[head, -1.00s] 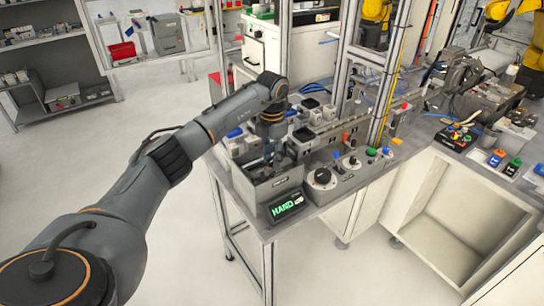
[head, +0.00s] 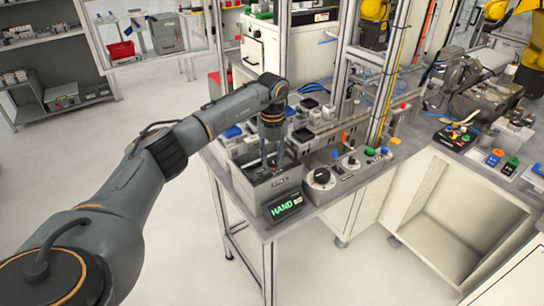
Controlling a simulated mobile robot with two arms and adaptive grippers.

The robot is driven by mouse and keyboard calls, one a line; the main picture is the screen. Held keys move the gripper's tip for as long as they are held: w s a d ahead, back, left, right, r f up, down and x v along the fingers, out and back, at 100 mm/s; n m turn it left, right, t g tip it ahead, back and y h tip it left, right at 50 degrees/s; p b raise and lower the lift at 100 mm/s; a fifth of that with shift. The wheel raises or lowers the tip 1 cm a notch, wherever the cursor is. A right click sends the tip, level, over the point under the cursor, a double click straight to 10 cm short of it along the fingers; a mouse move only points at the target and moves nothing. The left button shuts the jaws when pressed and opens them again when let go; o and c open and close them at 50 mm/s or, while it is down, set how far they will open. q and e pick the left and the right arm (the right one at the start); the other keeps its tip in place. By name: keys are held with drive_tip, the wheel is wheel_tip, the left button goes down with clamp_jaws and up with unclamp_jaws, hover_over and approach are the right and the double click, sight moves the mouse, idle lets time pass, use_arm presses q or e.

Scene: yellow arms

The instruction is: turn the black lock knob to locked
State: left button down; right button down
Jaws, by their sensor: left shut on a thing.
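My left gripper (head: 273,160) points straight down into the grey box-shaped unit (head: 270,187) at the table's front left corner. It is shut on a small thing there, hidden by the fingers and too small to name. A round black knob (head: 322,176) on a white dial sits on the grey panel to the right of that unit, and the gripper is apart from it. I cannot tell whether this is the lock knob, or how any lock stands. My right gripper is not in view.
A black display (head: 285,208) reading HAND stands at the front corner. Blue (head: 335,154) and green (head: 370,151) buttons lie right of the gripper. A metal frame post (head: 386,90) rises behind them. Trays and small parts crowd the table behind the gripper.

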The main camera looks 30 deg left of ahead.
sight(273, 161)
use_arm(q)
drive_tip(key=shift+r+n, duration=0.1)
drive_tip(key=shift+n, duration=1.5)
drive_tip(key=c, duration=1)
unclamp_jaws()
wheel_tip(273, 161, up, 12)
drive_tip(key=shift+f, duration=0.1)
